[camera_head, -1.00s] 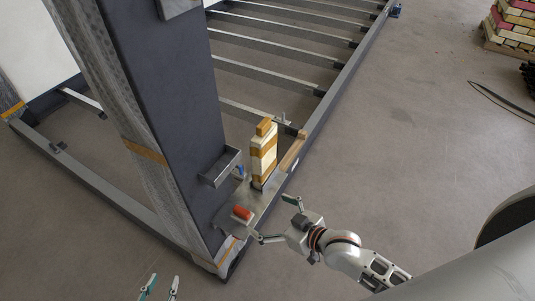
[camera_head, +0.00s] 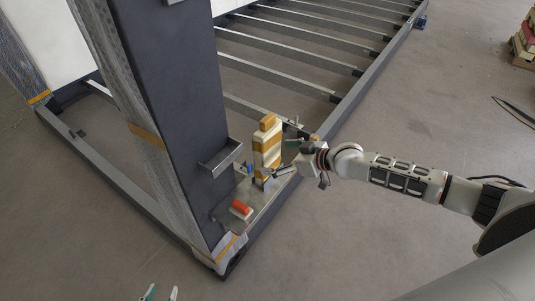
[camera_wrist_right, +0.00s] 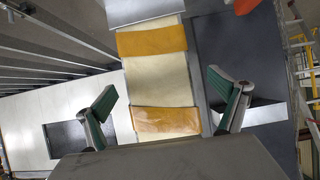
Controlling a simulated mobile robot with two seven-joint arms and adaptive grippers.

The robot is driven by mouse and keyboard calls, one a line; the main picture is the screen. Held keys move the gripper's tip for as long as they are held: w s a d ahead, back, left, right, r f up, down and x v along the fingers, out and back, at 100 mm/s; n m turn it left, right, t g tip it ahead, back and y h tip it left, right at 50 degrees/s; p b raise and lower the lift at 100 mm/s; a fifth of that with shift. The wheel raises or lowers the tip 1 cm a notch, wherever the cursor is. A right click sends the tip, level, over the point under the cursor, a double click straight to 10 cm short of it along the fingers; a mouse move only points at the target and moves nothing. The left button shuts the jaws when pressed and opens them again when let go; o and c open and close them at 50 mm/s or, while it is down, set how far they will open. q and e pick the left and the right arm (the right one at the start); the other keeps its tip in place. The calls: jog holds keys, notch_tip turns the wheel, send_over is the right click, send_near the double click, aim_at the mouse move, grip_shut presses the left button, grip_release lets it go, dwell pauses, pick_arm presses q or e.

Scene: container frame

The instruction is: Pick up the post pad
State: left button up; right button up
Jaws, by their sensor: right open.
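The post pad, a cream block with orange-yellow bands (camera_head: 267,138), stands upright on a grey plate at the foot of the dark post. It also fills the middle of the right wrist view (camera_wrist_right: 160,80). My right gripper (camera_head: 280,159) is open at the pad's right side. In the right wrist view its green-lined fingers (camera_wrist_right: 163,97) are spread, one on each side of the pad, with gaps showing. My left gripper (camera_head: 161,293) is at the bottom edge, its two fingertips apart, far from the pad.
The dark post (camera_head: 180,110) rises left of the pad, with a small metal bracket (camera_head: 221,158) on it. A red-orange object (camera_head: 241,208) lies on the plate in front. Frame crossbars (camera_head: 290,66) run behind.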

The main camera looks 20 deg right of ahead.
aim_at(273, 157)
jog(key=x, duration=0.3)
jog(key=b+x, duration=0.1)
jog(key=x, duration=0.1)
jog(key=shift+w+d+f, duration=0.2)
jog(key=shift+f, duration=0.2)
jog(key=c, duration=1.2)
